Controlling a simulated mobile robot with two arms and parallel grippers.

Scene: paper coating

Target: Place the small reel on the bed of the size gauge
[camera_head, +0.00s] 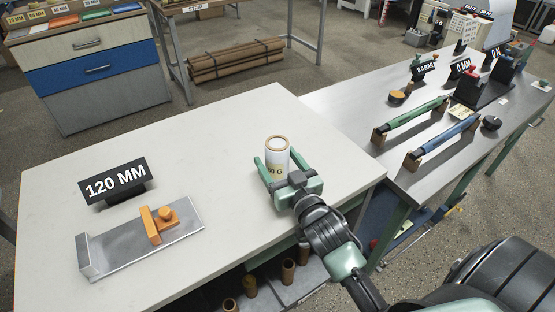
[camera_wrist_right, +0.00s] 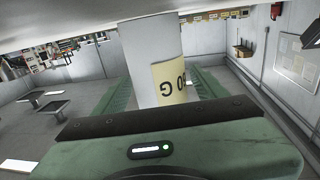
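The small reel (camera_head: 277,155) is a white cylinder with a cream label, standing upright on the pale table near its right side. It also shows in the right wrist view (camera_wrist_right: 152,55), where the picture is upside down. My right gripper (camera_head: 279,160) is open, its green fingers on either side of the reel; I cannot tell whether either touches it. The size gauge is a grey metal bed (camera_head: 110,248) with an upright end plate at its left and an orange stop (camera_head: 157,224) across it. The bed is empty left of the stop. My left gripper is not in view.
A black "120 MM" sign (camera_head: 113,182) stands behind the gauge on the pale table (camera_head: 215,140). The tabletop between gauge and reel is clear. A metal bench (camera_head: 350,105) at the right holds green and blue bars, signs and small devices.

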